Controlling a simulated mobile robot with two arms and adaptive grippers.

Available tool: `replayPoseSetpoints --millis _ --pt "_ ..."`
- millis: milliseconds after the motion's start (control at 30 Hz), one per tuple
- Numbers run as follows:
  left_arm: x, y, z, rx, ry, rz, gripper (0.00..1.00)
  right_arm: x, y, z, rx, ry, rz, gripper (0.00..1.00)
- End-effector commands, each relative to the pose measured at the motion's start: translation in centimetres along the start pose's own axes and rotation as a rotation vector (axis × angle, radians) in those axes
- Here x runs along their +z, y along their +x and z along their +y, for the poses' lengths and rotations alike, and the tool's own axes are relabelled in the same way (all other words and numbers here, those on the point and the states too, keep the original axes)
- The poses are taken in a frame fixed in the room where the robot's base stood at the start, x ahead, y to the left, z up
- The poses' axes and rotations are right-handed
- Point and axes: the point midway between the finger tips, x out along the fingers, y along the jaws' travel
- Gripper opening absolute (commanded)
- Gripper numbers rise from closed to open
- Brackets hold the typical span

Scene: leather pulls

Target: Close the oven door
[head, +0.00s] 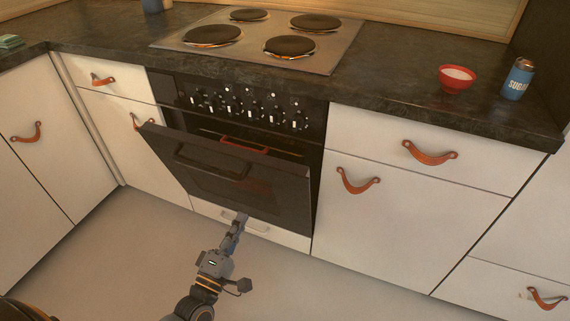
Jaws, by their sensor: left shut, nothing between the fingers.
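The oven door (250,190) is dark and hangs partly open, its top edge tilted out from the oven front and its bottom edge near the oven. A dark bar handle (211,165) runs along its upper outer face. The gap shows above the door's top edge. My left gripper (240,218) is shut and empty. My right gripper is not in view.
A control panel with several knobs (247,107) sits above the door, under the hob (262,40). A reddish thing (245,145) shows in the oven opening. White cabinets (400,215) with leather pulls flank the oven. A red bowl (456,79) and blue sugar tin (518,80) stand on the counter.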

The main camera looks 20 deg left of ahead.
Motion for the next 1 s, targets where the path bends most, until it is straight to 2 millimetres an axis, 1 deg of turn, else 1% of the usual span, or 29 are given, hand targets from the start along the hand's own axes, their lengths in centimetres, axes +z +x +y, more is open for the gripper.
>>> replayPoseSetpoints --millis 67,167,267,500,700,833,1000 --pt "-0.2 0.3 -0.1 -0.002 -0.01 0.005 0.0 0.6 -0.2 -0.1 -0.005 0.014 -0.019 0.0" --pt "-0.2 1.3 -0.1 0.002 -0.01 0.005 0.0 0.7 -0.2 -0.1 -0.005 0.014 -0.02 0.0" --pt "-0.2 3.0 0.0 0.004 -0.01 0.005 0.0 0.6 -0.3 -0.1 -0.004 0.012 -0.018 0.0" --pt "-0.2 8.3 0.0 0.004 -0.009 0.005 0.0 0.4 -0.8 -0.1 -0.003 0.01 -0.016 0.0" --pt "-0.2 11.8 -0.1 0.002 -0.008 0.004 0.0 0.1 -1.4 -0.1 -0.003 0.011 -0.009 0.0" --pt "-0.2 13.2 -0.1 0.0 -0.007 0.004 0.0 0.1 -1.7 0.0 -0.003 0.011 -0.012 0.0" --pt "-0.2 13.9 -0.1 -0.001 -0.007 0.003 0.0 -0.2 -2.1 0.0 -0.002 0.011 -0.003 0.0"
